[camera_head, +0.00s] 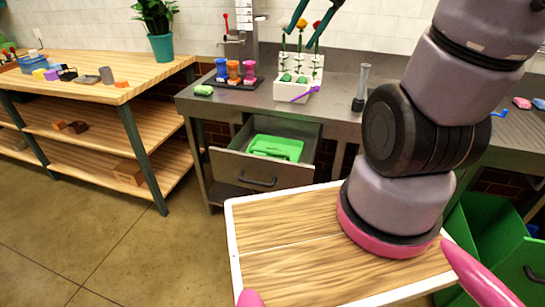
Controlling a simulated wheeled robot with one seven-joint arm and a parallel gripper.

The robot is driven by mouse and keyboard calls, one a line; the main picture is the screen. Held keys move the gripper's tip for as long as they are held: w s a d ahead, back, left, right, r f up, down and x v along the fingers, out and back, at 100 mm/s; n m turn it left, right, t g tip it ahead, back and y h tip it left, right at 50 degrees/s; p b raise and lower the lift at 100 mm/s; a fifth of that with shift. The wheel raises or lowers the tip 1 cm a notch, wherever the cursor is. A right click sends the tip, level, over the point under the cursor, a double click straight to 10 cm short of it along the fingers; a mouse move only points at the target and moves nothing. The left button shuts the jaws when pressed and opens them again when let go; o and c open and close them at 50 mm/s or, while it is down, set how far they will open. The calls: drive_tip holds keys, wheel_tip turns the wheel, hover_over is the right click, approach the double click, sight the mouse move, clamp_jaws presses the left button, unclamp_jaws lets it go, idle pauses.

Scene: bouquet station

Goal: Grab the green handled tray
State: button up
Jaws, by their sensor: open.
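The green tray (275,147) lies inside the open drawer (225,163) under the grey counter. It is bright green with a raised handle-like part on top, and the drawer front hides its lower part. My gripper (300,38) shows only in part at the top edge, as two dark teal fingers spread apart with nothing held between them. It is high up in the picture, over the flower holder and well away from the tray.
The grey counter (228,100) carries a rack of coloured cups (234,72), a white flower holder (300,88) and a clear tube (361,88). A wooden shelf bench (150,75) stands left. A green bin (490,235) is at right. The floor before the drawer is open at left.

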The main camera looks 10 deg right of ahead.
drive_tip(key=w+d+f+m+g+y, duration=0.1)
drive_tip(key=w+f+m+y, duration=0.2)
drive_tip(key=w+f+m, duration=0.55)
drive_tip(key=w+f+m+y, duration=0.1)
drive_tip(key=w+f+y, duration=0.3)
drive_tip(key=f, duration=0.9)
drive_tip(key=m+t, duration=0.4)
drive_tip(key=m, duration=0.5)
approach(268, 150)
drive_tip(key=shift+n+y, duration=0.25)
drive_tip(key=shift+y, duration=0.05)
drive_tip(key=w+a+f, duration=0.2)
drive_tip(key=a+f, duration=0.1)
drive_tip(key=shift+w+a+f, duration=0.1)
drive_tip(key=shift+f, duration=0.15)
drive_tip(key=x, duration=0.4)
drive_tip(key=shift+a+r, duration=0.2)
drive_tip(key=shift+r, duration=0.1)
drive_tip(key=shift+w+a+f, duration=0.2)
drive_tip(key=shift+a+f, duration=0.05)
drive_tip(key=shift+a, duration=0.25)
clamp_jaws()
